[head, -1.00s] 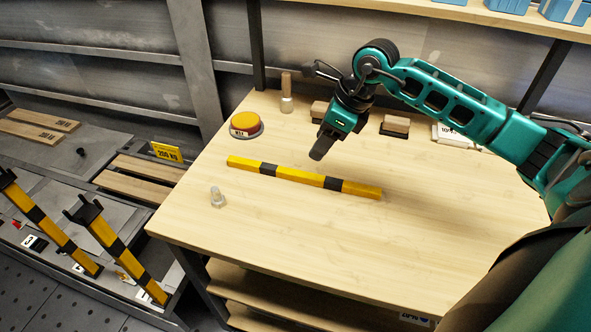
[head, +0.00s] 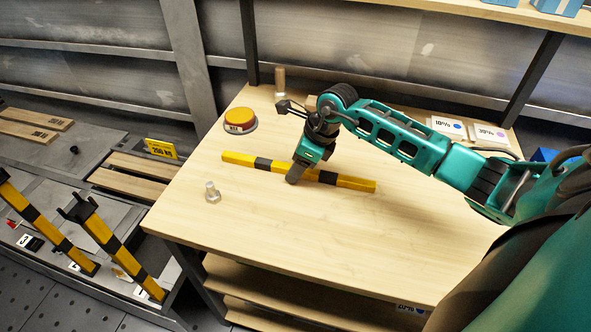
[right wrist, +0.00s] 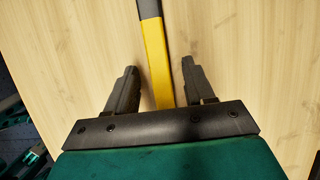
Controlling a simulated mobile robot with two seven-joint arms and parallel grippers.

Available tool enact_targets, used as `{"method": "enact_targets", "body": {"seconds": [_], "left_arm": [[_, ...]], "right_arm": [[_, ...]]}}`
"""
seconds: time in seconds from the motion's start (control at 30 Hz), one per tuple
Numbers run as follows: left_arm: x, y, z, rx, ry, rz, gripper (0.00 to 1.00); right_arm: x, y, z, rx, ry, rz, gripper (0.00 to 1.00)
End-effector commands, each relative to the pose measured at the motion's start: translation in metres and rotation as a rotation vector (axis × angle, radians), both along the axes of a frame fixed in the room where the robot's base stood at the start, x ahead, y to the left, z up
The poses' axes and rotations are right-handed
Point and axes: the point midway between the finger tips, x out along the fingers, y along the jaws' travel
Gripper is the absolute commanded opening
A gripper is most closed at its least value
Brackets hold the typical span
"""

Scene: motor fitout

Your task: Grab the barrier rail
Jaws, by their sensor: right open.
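The barrier rail (head: 345,181) is a yellow and black striped bar lying on the wooden table. My right gripper (head: 293,176) is over the middle of the rail in the head view and hides part of it. In the right wrist view, the rail (right wrist: 154,50) runs between the two open fingers of the gripper (right wrist: 158,82). Whether the fingertips reach down to the tabletop is hard to tell. My left gripper is not in view.
The wooden table (head: 300,245) is clear in front of the rail.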

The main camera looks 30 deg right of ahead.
Motion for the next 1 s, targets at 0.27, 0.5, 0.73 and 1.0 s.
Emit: {"method": "enact_targets", "body": {"seconds": [0.27, 0.5, 0.73, 1.0], "left_arm": [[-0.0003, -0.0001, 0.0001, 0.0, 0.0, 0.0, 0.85], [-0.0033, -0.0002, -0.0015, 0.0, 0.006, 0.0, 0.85], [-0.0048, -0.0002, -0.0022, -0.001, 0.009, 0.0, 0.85], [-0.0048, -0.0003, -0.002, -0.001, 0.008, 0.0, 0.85]], "right_arm": [[-0.0002, -0.0003, 0.0004, 0.0, 0.0, 0.0, 0.32], [-0.0001, -0.0004, 0.0006, 0.0, 0.0, 0.0, 0.09], [-0.0001, -0.0004, 0.0007, -0.001, -0.001, 0.0, 0.0], [0.0004, -0.0004, 0.0022, 0.0, -0.003, -0.001, 0.0]]}}
